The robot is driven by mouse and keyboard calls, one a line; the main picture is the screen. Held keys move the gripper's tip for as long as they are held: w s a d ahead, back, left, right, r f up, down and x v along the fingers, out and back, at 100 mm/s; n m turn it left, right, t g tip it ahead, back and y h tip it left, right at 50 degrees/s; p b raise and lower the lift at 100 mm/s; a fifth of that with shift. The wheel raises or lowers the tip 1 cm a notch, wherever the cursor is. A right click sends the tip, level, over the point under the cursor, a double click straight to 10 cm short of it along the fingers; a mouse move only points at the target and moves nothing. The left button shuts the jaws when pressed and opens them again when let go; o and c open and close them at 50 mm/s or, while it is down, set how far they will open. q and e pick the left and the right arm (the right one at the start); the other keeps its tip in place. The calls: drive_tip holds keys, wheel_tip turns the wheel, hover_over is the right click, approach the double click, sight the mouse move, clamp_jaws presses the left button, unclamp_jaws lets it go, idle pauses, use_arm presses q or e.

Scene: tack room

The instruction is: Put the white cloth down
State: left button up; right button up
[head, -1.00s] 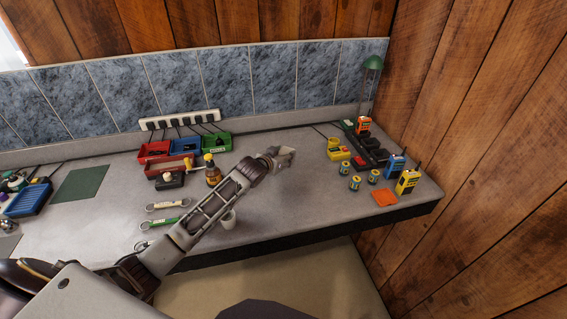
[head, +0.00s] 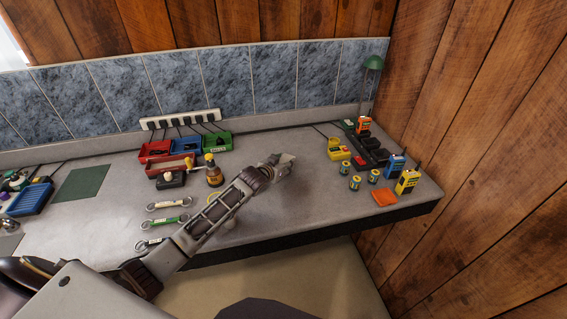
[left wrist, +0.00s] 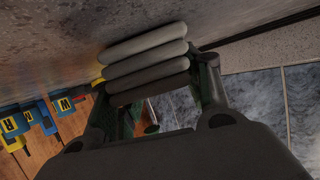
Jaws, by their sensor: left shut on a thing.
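The white cloth (head: 287,163) is a small folded pad at the tip of my left gripper (head: 273,162), over the bare middle of the grey countertop (head: 300,205). In the left wrist view the cloth (left wrist: 145,57) shows as several stacked, rounded grey-white layers between the fingers. My left gripper (left wrist: 158,75) is shut on it. The cloth is very close to the countertop; I cannot tell whether it touches. My right gripper is not in view.
Red, blue and green bins (head: 186,147), an amber bottle (head: 213,172) and several wrenches (head: 168,222) are left of the gripper. Yellow-blue cans (head: 354,183), radios (head: 407,182) and an orange cloth (head: 384,197) are right. The counter around the white cloth is clear.

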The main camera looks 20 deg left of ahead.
use_arm(q)
drive_tip(key=o, duration=1)
drive_tip(key=shift+f, duration=0.1)
drive_tip(key=shift+s, duration=0.1)
drive_tip(key=shift+b+v, duration=0.55)
drive_tip(key=shift+v, duration=5.35)
drive_tip(key=shift+r, duration=0.2)
